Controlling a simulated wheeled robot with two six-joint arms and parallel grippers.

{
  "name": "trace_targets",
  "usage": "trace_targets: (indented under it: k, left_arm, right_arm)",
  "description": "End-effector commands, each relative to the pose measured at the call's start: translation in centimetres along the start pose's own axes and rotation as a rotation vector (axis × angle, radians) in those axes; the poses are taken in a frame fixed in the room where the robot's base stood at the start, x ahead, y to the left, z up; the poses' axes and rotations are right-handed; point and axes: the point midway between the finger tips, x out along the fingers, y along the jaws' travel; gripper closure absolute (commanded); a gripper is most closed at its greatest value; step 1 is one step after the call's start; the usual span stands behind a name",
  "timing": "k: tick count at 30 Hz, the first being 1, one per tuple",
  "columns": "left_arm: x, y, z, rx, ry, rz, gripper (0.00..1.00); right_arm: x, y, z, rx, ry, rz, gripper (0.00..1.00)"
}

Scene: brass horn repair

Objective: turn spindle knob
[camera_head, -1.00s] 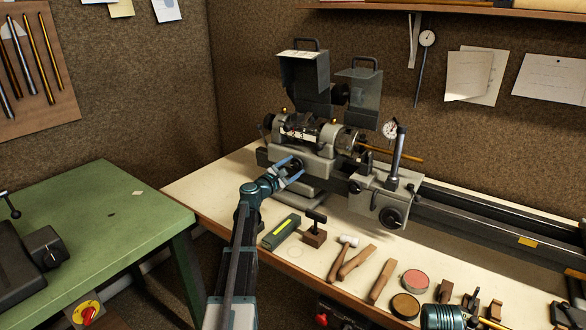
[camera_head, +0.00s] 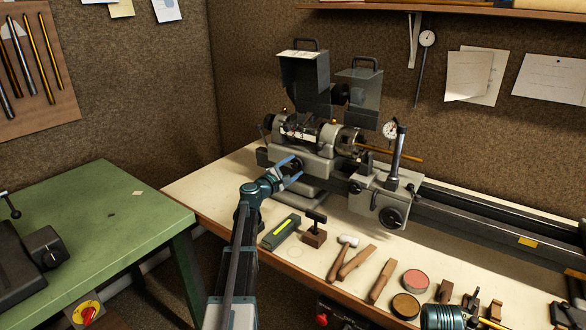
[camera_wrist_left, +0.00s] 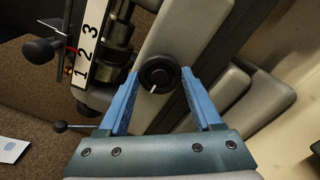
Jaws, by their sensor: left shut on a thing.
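The spindle knob (camera_wrist_left: 159,74) is a round black knob with a white pointer line, on the grey front of the lathe headstock (camera_head: 302,162). In the left wrist view it sits at the fingertips, and its pointer line points down and slightly left. My left gripper (camera_head: 290,170) reaches the headstock front from the lower left, and its blue fingers also show in the left wrist view (camera_wrist_left: 160,82). The fingers are shut on the knob, one on each side. In the head view the gripper mostly hides the knob. My right gripper is not in view.
A number strip (camera_wrist_left: 88,45) and a ball-ended lever (camera_wrist_left: 60,126) are close to the left finger. The lathe carriage (camera_head: 378,198) stands to the right. Hammers, blocks and tins lie along the bench front. A green table (camera_head: 105,210) is at left.

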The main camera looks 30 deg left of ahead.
Motion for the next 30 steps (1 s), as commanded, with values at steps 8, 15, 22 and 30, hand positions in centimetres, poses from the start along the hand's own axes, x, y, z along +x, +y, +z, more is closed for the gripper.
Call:
trace_targets:
  k: [8,15,22,30]
  left_arm:
    - [-0.1,-0.1,0.0,0.000,0.000,-0.001,0.09]
    - [0.0,0.0,0.0,-0.001,0.000,-0.001,0.04]
    - [-1.6,-0.1,0.1,-0.001,0.000,0.000,0.04]
    - [-7.4,-0.1,0.1,-0.001,0.002,0.001,0.04]
  right_arm:
    - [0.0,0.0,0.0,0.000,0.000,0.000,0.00]
    - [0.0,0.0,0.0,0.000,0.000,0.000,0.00]
    - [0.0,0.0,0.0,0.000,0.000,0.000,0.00]
    - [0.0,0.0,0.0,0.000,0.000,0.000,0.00]
